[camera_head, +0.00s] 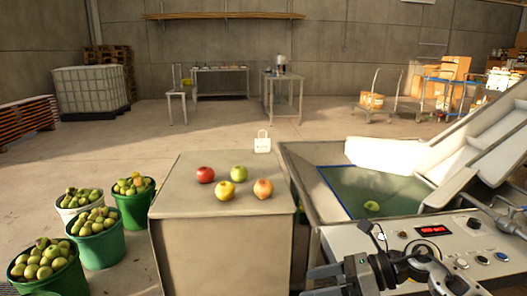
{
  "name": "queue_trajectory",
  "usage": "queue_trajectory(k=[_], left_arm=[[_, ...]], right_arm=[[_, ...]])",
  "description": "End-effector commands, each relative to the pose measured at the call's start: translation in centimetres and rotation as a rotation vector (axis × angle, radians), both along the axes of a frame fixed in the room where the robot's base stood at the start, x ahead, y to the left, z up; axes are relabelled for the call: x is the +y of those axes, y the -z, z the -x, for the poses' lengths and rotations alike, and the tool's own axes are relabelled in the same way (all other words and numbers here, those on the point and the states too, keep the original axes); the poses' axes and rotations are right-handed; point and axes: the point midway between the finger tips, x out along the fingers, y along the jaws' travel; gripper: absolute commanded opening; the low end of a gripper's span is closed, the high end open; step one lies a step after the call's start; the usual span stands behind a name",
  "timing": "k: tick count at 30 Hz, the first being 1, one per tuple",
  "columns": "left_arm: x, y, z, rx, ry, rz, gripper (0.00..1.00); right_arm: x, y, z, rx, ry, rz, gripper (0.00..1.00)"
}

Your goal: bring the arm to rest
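My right gripper (345,272) is at the bottom edge, over the near left part of the control panel (445,243). It is dark and seen partly from above; whether its fingers are apart or together is not clear, and I see nothing held in it. The panel has a red lit display, a black knob and several buttons. My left gripper is not in view. On the box-shaped stand (220,240) lie a red apple (205,174), a green apple (239,172), a yellow apple (225,190) and an orange-red apple (263,188).
A green apple (371,206) lies in the basin (335,207) below a metal chute (480,150). A small white tag-like block (262,143) stands at the stand's far edge. Several green buckets (133,207) of fruit stand left. The floor behind is mostly clear.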

Motion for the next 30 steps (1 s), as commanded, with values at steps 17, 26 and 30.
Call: queue_trajectory(k=[17,26,30], left_arm=[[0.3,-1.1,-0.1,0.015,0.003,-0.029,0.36],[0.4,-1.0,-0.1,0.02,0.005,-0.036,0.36],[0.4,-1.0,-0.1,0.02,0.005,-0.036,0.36]], right_arm=[[-2.9,9.4,13.0,1.974,1.342,-1.736,0.86],[-3.1,12.9,18.6,-2.001,-1.372,1.617,0.86],[-3.1,13.0,18.6,-2.003,-1.375,1.616,0.86]])
